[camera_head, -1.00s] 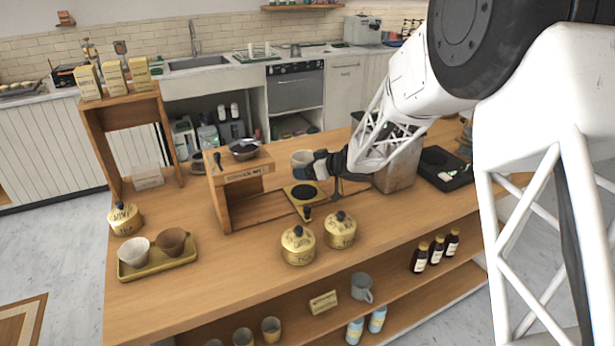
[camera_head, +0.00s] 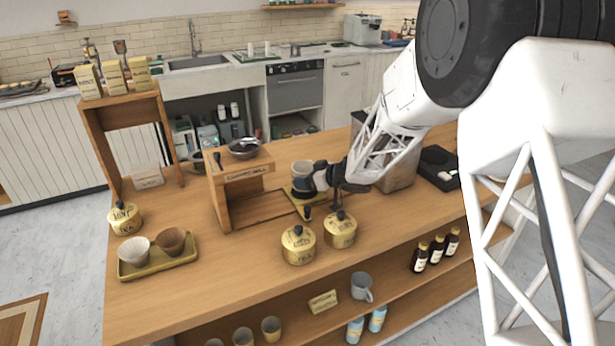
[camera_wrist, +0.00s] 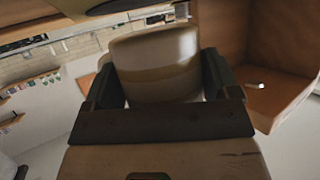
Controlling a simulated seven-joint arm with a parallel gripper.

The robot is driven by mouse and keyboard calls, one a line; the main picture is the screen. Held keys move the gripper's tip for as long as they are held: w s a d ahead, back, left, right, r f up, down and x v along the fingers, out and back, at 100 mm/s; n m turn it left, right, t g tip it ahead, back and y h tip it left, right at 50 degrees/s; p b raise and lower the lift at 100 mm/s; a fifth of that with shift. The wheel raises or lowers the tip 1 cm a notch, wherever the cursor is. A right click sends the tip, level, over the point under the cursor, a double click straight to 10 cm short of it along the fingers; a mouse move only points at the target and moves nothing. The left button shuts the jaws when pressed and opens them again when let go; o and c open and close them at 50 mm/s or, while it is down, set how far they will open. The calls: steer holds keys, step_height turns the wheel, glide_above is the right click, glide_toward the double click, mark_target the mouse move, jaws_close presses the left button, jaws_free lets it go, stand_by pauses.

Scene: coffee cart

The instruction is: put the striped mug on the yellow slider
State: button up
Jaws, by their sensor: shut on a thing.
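The striped mug (camera_head: 302,168) is pale above and dark below in the head view. In the wrist view the mug (camera_wrist: 158,65) shows soft horizontal bands and sits between both fingers. My gripper (camera_head: 306,183) is shut on it and holds it roughly upright; the fingers also show in the wrist view (camera_wrist: 160,88). The yellow slider (camera_head: 298,205) lies on the counter below the mug, which hides most of its dark round centre. I cannot tell whether the mug's base touches the slider.
Two yellow lidded canisters (camera_head: 299,245) (camera_head: 341,230) stand just in front of the slider. A wooden stand (camera_head: 240,172) with a dark bowl on top is to the left. A metal bin (camera_head: 397,172) stands to the right behind my gripper.

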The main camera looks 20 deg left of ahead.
steer(key=shift+f, duration=0.25)
steer(key=o, duration=0.9)
steer(key=shift+r, duration=0.15)
steer(key=shift+r, duration=0.55)
steer(key=v, duration=1.2)
